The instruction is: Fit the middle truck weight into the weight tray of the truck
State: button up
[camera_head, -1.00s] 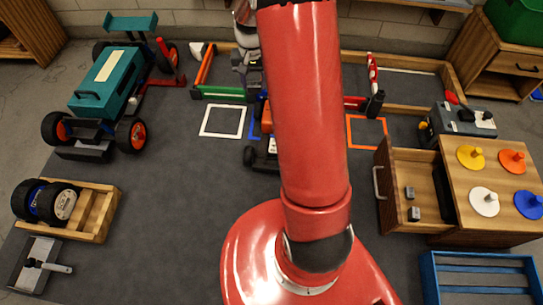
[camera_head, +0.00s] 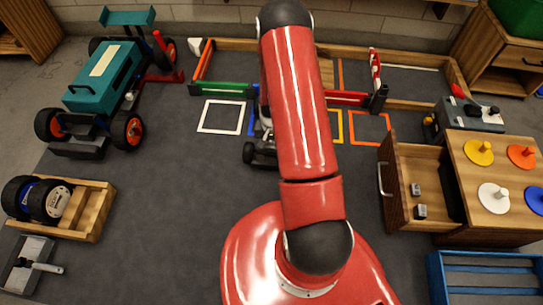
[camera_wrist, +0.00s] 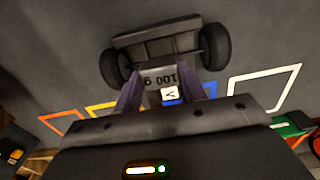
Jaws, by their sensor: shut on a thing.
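The truck shows in the wrist view as a dark front bar (camera_wrist: 157,47) between two black wheels. In the head view my arm hides most of it, and only a dark wheel end (camera_head: 261,155) shows. My gripper (camera_wrist: 163,86) is shut on the middle truck weight (camera_wrist: 167,79), a grey block marked "100 g", upside down in the picture. The weight is close to the truck, just behind its front bar in the wrist view. I cannot tell whether it touches the weight tray, which is hidden. A small white marked square sits between the fingers.
Coloured floor squares, such as the white one (camera_head: 221,117), lie around the truck. A large teal car (camera_head: 105,78) and a wooden wheel crate (camera_head: 97,211) stand at left. The floor between is clear.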

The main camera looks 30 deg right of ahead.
aim_at(271, 155)
jog(key=shift+f+b, duration=0.4)
jog(key=shift+f, duration=3.5)
jog(key=shift+f, duration=0.1)
jog(key=o, duration=1)
